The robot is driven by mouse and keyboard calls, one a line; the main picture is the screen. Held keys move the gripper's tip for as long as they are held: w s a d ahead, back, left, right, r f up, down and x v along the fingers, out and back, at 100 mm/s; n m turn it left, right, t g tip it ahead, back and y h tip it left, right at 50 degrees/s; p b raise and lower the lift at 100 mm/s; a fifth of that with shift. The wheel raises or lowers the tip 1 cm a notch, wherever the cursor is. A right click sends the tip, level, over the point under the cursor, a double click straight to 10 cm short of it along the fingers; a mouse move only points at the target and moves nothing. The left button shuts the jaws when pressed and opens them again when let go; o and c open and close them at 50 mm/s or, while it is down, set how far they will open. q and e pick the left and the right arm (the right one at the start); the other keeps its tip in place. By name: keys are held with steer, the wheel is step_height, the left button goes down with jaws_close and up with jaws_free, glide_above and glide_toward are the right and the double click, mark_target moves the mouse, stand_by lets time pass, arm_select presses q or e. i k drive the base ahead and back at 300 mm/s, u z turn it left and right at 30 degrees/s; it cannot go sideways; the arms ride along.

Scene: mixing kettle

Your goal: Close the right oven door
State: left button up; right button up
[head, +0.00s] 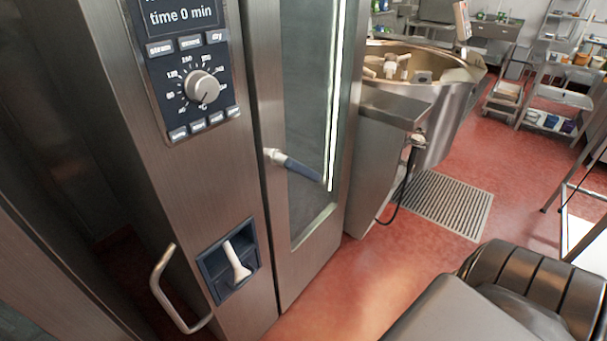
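The oven door (312,105) with a tall glass window stands right of the control column in the head view. Its lever handle (302,169), with a light metal pivot and a dark blue grip, slants down to the right. The door's left edge runs along the steel control column (205,185), with a narrow dark line between them. I cannot tell whether the door is fully shut or slightly ajar. Neither of my grippers shows in this view. A dark ribbed part of my own body fills the bottom right corner.
The column carries a control panel with a knob (202,87) and a recessed white hand shower (236,262). A metal loop handle (172,292) sticks out low at left. A large kettle (450,110) stands beyond the door. Red floor (350,280) is open before the door, with a drain grate (447,204).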

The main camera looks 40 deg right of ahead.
mark_target(294, 264)
steer(key=u, duration=1.65)
steer(key=k, duration=0.95)
steer(key=z, duration=1.25)
steer(key=i, duration=0.5)
steer(key=u, duration=0.05)
